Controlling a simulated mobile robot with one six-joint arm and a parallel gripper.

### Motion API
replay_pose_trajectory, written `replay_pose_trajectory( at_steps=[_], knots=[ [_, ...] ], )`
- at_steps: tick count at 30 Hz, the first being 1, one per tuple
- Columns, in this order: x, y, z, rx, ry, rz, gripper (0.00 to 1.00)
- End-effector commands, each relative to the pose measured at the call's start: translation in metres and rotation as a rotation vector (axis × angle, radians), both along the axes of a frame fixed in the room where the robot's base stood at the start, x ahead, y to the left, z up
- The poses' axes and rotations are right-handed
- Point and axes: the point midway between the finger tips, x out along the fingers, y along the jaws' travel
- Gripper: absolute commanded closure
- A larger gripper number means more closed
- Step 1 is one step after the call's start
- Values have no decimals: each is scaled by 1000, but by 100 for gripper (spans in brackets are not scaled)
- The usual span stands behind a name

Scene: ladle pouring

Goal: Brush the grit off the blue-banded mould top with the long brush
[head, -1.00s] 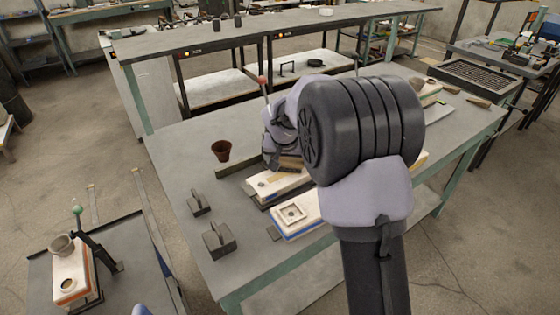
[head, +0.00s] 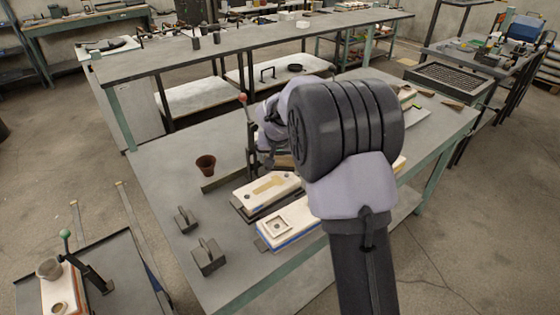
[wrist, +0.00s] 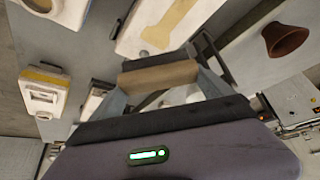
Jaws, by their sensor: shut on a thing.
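The blue-banded mould (head: 300,238) lies at the table's front edge in the head view, partly behind my arm. Its pale top carries a square raised cup; I cannot make out grit there. My gripper (wrist: 160,82) is shut on the brush (wrist: 158,75), whose wooden block spans between the fingers in the wrist view. In the head view my arm hides most of the gripper, and a bit of the brush (head: 284,161) shows beyond the neighbouring mould. That mould (head: 257,200) has a tan patch on top; it also shows in the wrist view (wrist: 135,42).
A brown pot (head: 205,166) stands at the back left of the table (head: 160,165). Two dark handled blocks (head: 208,258) stand at the left front. A red-tipped upright lever (head: 247,130) rises close by my gripper. An orange-banded mould (head: 77,292) sits on a cart.

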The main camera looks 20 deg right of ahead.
Motion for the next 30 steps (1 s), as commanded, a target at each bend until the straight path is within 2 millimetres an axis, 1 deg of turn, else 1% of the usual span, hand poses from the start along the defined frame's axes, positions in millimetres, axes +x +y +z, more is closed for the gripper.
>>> replay_pose_trajectory(
  at_steps=[1, 3, 5, 10, 13, 16, 21, 30],
  knots=[
    [0, 0, 12, 0, 0, -1, 74],
    [0, 0, 20, 0, 0, -1, 74],
    [0, 0, 23, 0, 1, 0, 74],
    [-1, 1, 20, 1, 2, 0, 74],
    [-1, 1, 22, 2, 3, -1, 74],
    [0, 1, 31, 1, 2, -1, 74],
    [-1, 1, 52, 2, 2, -2, 74],
    [-1, 1, 50, 2, 3, -1, 74]
  ],
)
